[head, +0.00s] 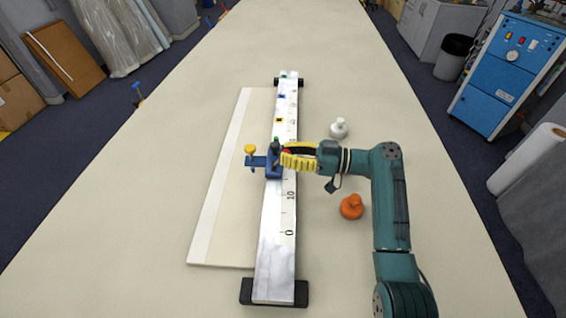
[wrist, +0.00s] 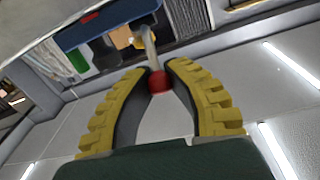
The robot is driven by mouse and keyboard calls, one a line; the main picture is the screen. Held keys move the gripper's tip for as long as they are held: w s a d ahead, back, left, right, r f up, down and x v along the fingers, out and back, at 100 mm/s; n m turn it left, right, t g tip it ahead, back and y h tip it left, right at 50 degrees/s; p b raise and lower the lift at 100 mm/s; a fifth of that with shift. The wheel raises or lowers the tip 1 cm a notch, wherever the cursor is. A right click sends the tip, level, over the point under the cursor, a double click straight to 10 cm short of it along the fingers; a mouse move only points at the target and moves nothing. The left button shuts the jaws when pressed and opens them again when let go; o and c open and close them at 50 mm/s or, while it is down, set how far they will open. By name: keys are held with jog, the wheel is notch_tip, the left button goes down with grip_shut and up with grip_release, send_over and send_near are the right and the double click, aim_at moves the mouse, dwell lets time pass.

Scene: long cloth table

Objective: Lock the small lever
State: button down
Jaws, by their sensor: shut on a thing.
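The small lever is a thin grey rod with a red ball end (wrist: 160,83), seen in the wrist view. My gripper (wrist: 158,74) has its yellow fingertips closed around the red ball end. In the head view my gripper (head: 284,158) reaches in from the right to the blue slider (head: 259,161) on the white scale rail (head: 275,215). A little red shows at the fingertips there, but the fingers hide most of the lever. A yellow knob (head: 250,149) sticks out at the slider's left, and a dark green knob stands on top.
A white weight-like piece (head: 339,128) and an orange one (head: 351,207) stand right of the rail, on either side of my arm. A pale board (head: 222,205) lies along the rail's left. The cloth table (head: 130,235) is clear farther left.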

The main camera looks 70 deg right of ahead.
aim_at(287, 151)
jog(key=shift+t+b, duration=0.3)
jog(key=c, duration=0.9)
grip_release()
jog(key=shift+s+f, duration=0.1)
jog(key=shift+c, duration=0.2)
notch_tip(287, 151, up, 10)
jog(key=shift+r, duration=0.1)
